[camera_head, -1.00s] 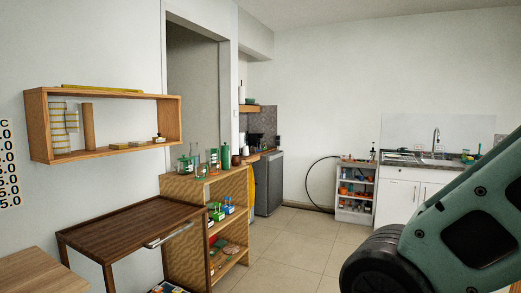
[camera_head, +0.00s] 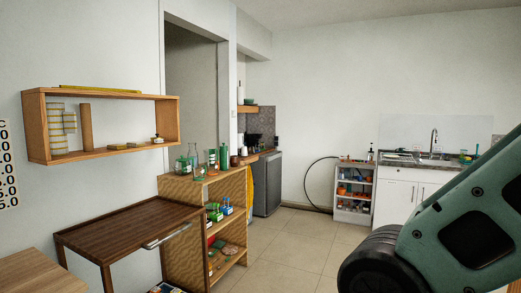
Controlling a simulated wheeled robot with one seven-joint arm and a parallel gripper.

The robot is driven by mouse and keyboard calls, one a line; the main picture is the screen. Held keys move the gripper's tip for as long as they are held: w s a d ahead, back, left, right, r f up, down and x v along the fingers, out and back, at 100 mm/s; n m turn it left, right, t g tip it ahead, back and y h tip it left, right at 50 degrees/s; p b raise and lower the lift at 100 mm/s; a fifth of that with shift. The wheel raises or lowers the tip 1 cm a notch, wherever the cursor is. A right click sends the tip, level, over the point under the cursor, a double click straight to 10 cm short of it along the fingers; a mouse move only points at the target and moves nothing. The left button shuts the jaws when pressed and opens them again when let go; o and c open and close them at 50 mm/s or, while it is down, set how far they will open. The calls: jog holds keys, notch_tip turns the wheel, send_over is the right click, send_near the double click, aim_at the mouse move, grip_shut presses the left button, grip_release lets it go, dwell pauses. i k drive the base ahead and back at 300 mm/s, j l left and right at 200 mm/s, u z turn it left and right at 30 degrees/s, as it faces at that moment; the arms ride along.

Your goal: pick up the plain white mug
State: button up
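I cannot make out a plain white mug for certain in this view. A striped white and yellow mug-like vessel (camera_head: 58,128) with a handle stands in the wooden wall shelf (camera_head: 36,128) at the left. A small whitish item (camera_head: 241,95) sits on a far shelf at the back, too small to identify. My gripper is not in view; only a green and black part of my arm shows at the lower right.
A dark wooden table (camera_head: 130,232) stands at the lower left. Beside it, a wooden shelf unit (camera_head: 185,240) holds several bottles and small items. A white sink cabinet (camera_head: 400,195) stands at the back right. The tiled floor (camera_head: 300,240) between is clear.

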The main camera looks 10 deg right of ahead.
aim_at(243, 152)
jog(key=i, duration=0.5)
jog(key=i+l+z, duration=0.1)
jog(key=i+z, duration=0.2)
jog(key=i, duration=0.4)
jog(key=i+z, duration=0.35)
jog(key=i, duration=0.3)
jog(key=i+j+z, duration=0.3)
jog(key=i, duration=0.4)
jog(key=i+l, duration=0.1)
jog(key=i, duration=1.2)
jog(key=i+l+u, duration=0.1)
jog(key=i, duration=0.55)
jog(key=i+j+u, duration=0.1)
jog(key=i+u, duration=0.3)
jog(key=i, duration=0.65)
jog(key=i+l+u, duration=0.2)
jog(key=i+u, duration=0.15)
jog(key=i, duration=0.7)
jog(key=i+u, duration=0.35)
jog(key=i, duration=0.15)
jog(key=i+l+u, duration=0.1)
jog(key=i+u, duration=0.2)
jog(key=i, duration=0.15)
jog(key=i+l+u, duration=0.7)
jog(key=i, duration=0.2)
